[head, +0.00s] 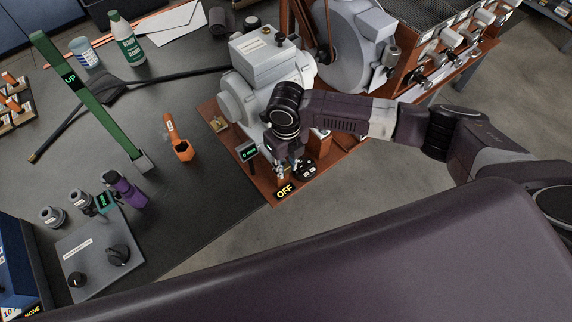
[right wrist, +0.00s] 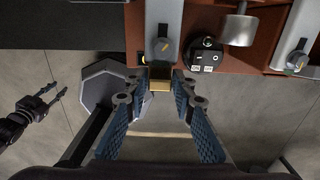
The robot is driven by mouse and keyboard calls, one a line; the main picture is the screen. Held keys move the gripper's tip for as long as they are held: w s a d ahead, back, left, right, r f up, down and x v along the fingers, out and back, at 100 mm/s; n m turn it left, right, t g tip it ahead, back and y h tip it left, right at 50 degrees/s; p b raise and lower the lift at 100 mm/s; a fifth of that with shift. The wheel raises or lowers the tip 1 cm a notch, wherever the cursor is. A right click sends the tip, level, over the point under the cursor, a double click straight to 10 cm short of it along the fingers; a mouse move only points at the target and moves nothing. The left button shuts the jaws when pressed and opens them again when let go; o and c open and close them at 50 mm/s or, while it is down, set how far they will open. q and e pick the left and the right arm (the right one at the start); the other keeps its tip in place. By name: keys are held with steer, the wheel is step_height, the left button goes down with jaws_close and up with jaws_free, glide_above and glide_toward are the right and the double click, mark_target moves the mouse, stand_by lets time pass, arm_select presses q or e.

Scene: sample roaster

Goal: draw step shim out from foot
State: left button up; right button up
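A brass-coloured stepped block (right wrist: 160,86), which looks like the step shim, shows in the right wrist view at the edge of the machine's base, under a grey upright part. My right gripper (right wrist: 161,78) has one blue-padded finger on each side of it, with the tips very close to its sides. I cannot tell whether the pads press on it. In the head view my right gripper (head: 287,168) is at the front corner of the roaster's base, and the shim is hidden there. My left gripper (right wrist: 58,92) is open and empty at the left of the right wrist view.
Open floor lies beyond the table edge.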

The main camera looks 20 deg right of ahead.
jaws_close()
steer(key=shift+s+d+r+p, duration=0.1)
steer(key=shift+s+d+p, duration=0.05)
steer(key=shift+s+p, duration=0.2)
steer(key=s+p, duration=0.1)
steer(key=s+d+p, duration=0.1)
steer(key=s+p, duration=0.1)
steer(key=s, duration=0.1)
steer(key=shift+d, duration=0.25)
steer(key=o, duration=0.5)
jaws_free()
steer(key=shift+s, duration=0.2)
